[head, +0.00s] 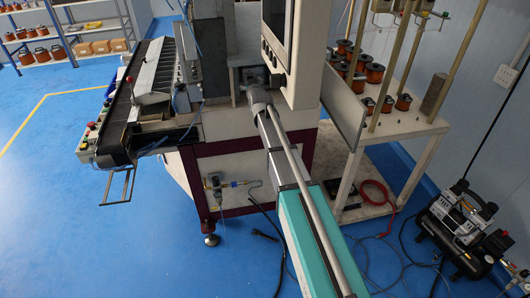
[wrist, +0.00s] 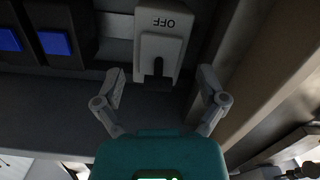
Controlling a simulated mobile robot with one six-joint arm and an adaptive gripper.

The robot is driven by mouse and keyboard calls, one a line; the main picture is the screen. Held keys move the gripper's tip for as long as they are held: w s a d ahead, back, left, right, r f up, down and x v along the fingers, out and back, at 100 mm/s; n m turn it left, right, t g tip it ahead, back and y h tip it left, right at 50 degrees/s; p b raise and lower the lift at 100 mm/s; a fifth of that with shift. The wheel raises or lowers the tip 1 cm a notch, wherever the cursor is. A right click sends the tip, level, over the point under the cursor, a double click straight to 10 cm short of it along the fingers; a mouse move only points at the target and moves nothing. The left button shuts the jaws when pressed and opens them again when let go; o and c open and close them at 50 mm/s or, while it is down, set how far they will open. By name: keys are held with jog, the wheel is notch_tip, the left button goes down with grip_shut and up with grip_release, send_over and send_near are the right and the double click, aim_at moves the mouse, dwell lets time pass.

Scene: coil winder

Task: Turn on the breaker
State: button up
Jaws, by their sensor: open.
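The breaker (wrist: 160,48) is a pale grey block in the upper middle of the wrist view. It carries the word OFF, which appears upside down, above a dark slot or lever at its lower part. My gripper (wrist: 161,74) is open, with one finger on either side of the breaker's lower end. Nothing is between the fingers except the view of the breaker, and I cannot tell how far apart in depth they are. In the head view my arm reaches to the coil winder (head: 222,75); the breaker and the fingers are hidden there.
Two dark blocks with blue faces (wrist: 55,43) sit left of the breaker. A pale beam (wrist: 265,75) runs close to the right finger. In the head view, a spool table (head: 415,125) stands right of the machine and an air compressor (head: 460,225) is on the floor.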

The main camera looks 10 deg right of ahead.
jog(key=shift+f+t+b, duration=0.4)
jog(key=shift+b, duration=0.25)
jog(key=s, duration=1.4)
jog(key=s+f+g+p, duration=0.3)
jog(key=s+f+g, duration=0.1)
jog(key=s, duration=0.3)
jog(key=s+f+m+g+p, duration=0.1)
jog(key=s+f+g+p, duration=0.2)
jog(key=s+f+g, duration=0.2)
jog(key=shift+s+a+g, duration=0.25)
jog(key=shift+s+g, duration=0.65)
jog(key=shift+s, duration=0.7)
jog(key=s+f+m+g, duration=0.1)
jog(key=s+f+g, duration=0.2)
jog(key=s+g, duration=0.4)
jog(key=s, duration=0.8)
jog(key=shift+s+d+f, duration=0.15)
jog(key=shift+s+d, duration=0.15)
jog(key=shift+s, duration=0.05)
jog(key=shift+c, duration=0.3)
